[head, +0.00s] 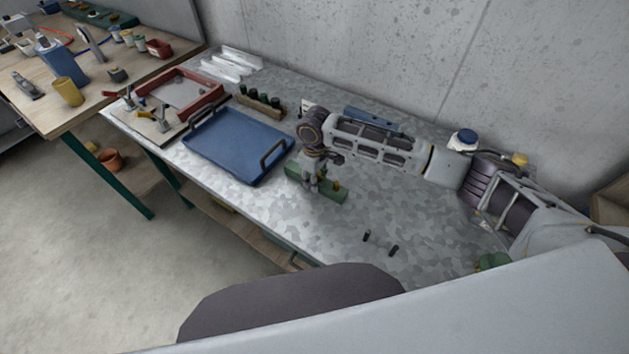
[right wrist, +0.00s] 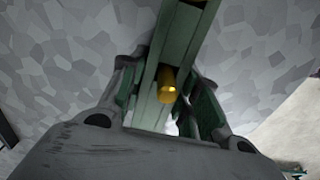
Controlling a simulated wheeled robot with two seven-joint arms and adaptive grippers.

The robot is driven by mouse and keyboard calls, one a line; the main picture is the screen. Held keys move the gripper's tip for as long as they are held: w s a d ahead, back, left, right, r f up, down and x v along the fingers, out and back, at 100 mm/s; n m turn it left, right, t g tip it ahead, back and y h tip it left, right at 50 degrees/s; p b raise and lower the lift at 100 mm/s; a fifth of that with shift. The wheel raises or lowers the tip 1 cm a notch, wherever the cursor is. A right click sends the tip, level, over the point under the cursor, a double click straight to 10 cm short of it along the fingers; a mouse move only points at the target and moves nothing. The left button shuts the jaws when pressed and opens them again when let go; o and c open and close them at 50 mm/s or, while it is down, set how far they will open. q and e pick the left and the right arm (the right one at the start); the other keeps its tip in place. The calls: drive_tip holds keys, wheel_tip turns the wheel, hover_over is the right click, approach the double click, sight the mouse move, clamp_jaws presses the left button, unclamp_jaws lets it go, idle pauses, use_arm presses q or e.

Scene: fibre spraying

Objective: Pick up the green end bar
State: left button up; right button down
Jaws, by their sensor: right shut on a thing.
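The green end bar (head: 329,194) is at the middle of the metal table, under my right gripper. My right gripper (head: 312,187) points down and is shut on the bar, with a finger on each side of it. In the right wrist view the green end bar (right wrist: 180,45) runs up between the fingers of the right gripper (right wrist: 168,100), and a brass peg (right wrist: 167,86) stands on it. I cannot tell whether the bar touches the table. My left gripper is not in view.
A blue tray (head: 235,146) with handles stands just left of the bar. Behind it are a wooden rack (head: 260,103) and a red-rimmed tray (head: 190,91). Two small black pieces (head: 380,243) lie in front right. A blue-capped bottle (head: 463,140) stands near the wall.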

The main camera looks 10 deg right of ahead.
drive_tip(key=shift+r, duration=0.2)
wheel_tip(320, 180, up, 10)
drive_tip(key=shift+f+b, duration=0.15)
drive_tip(key=shift+b, duration=0.3)
idle(0.3)
